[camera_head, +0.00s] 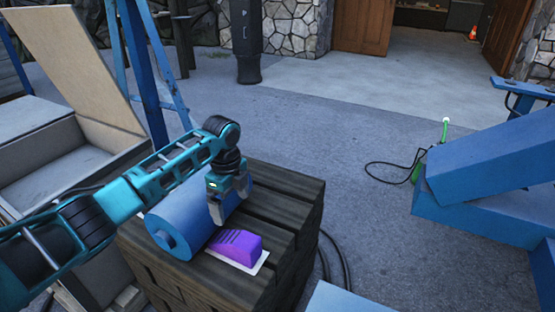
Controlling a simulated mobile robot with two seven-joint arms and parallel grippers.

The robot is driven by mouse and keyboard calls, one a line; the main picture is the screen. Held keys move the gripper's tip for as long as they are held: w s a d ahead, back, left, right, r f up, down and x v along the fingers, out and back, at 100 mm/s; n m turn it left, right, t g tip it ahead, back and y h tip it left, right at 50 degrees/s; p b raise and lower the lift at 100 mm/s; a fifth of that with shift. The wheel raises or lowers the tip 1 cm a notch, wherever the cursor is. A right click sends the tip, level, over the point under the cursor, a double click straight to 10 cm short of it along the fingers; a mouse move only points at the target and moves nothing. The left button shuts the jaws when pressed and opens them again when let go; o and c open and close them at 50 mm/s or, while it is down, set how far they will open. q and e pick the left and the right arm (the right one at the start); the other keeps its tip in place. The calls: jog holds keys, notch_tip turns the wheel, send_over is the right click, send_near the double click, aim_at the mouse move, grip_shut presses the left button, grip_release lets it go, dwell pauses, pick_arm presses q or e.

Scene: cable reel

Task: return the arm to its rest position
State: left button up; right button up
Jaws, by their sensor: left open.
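My left arm comes in from the left over a dark wooden crate (290,205). A purple block (235,246) sits on a white card just in front of the gripper. My right gripper is not in view.
An open box (70,165) with a raised lid stands at the left, near a blue ladder (145,75). Large blue beams (490,190) stand at the right, beside a black cable (385,178) and a green object (417,170). The paved middle ground is clear.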

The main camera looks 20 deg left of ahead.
pick_arm(q)
jog(key=s+d+f+n+t+h+p, duration=0.4)
jog(key=s+d+f+n, duration=0.3)
jog(key=s+d+f, duration=0.35)
jog(key=s+r+n+t+y+p, duration=0.1)
jog(key=s+r+n+t, duration=0.1)
jog(key=s+n, duration=0.3)
jog(key=s+d+r+n+t+y+p, duration=0.1)
jog(key=s+r+n+t+p, duration=0.1)
jog(key=s+r+n+t, duration=0.1)
jog(key=s+n+t, duration=0.1)
jog(key=s+n, duration=0.1)
jog(key=s, duration=0.1)
jog(key=shift+s+r+t, duration=0.15)
jog(key=shift+s+t, duration=0.2)
jog(key=shift+t, duration=0.05)
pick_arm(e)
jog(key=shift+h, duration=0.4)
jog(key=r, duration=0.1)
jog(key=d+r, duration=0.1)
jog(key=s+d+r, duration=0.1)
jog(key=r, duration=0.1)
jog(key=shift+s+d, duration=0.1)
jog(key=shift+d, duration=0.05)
